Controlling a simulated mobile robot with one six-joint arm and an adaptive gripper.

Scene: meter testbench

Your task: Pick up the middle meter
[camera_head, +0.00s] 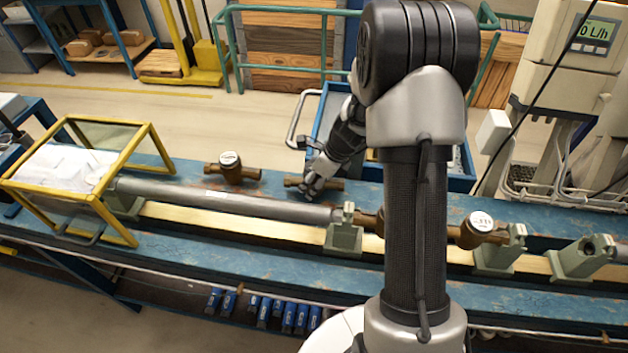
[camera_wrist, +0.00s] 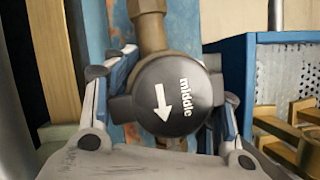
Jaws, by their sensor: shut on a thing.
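The middle meter (camera_wrist: 175,100) has a round black cap with the word "middle" and a white arrow, and brass pipe ends. In the wrist view it sits between the fingers of my gripper (camera_wrist: 174,84), which are shut on its sides. In the head view my gripper (camera_head: 318,186) is low over the back strip of the blue bench, and the meter's brass pipe (camera_head: 293,182) shows beside it. The fingers hide most of its body there. I cannot tell whether it touches the bench.
A second brass meter (camera_head: 231,168) stands to the left on the bench (camera_head: 190,188). A white-faced meter (camera_head: 480,226) sits in the test line at right. The grey pipe (camera_head: 235,203) and green clamp (camera_head: 344,235) lie in front. A blue cart (camera_head: 460,180) stands behind.

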